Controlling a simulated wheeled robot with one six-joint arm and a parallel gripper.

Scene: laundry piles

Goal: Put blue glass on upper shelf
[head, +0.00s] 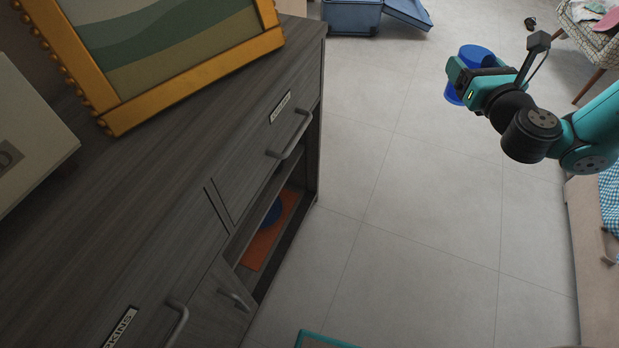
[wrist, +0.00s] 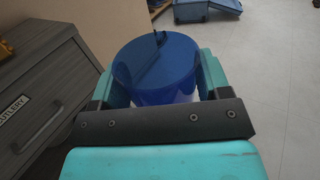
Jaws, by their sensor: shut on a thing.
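The blue glass (head: 474,56) is at the upper right in the head view, held in the air over the floor. It also shows in the wrist view (wrist: 158,62), between the two teal fingers. My gripper (head: 462,80) is shut on the glass, and in the wrist view it grips the glass from both sides (wrist: 157,85). The gripper hides part of the glass. A dark wooden cabinet (head: 180,190) stands at the left, with an open compartment (head: 265,230) below a drawer. No separate upper shelf can be made out for certain.
The open compartment holds an orange item (head: 273,238) and a dark blue round thing (head: 271,213). A blue suitcase (head: 352,17) and patterned chair (head: 592,35) are farther back. Floor between cabinet and arm is clear.

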